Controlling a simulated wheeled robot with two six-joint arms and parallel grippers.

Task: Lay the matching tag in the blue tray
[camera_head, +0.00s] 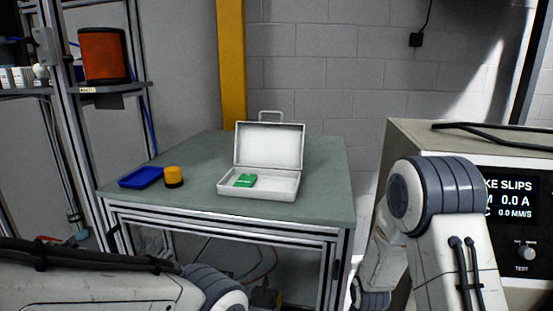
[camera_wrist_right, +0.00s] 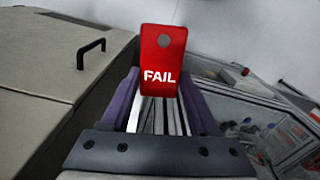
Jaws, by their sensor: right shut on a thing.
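A red tag (camera_wrist_right: 161,58) marked FAIL in white, with a grey hole near its top, shows in the right wrist view. My right gripper (camera_wrist_right: 162,98) is shut on its lower end. The blue tray (camera_head: 141,178) lies at the left of the green-grey table in the head view and looks empty. A small green piece (camera_head: 245,181), perhaps a tag, lies in an open white case (camera_head: 270,148); its print is too small to read. My left arm crosses the bottom left of the head view, with its gripper out of sight.
A yellow and black cylinder (camera_head: 174,177) stands just right of the tray. A beige instrument (camera_head: 405,140) at the right has a partly covered display reading "KE SLIPS", "0.0 A" and "0.0 MM/S". The table's front strip (camera_head: 230,210) is bare.

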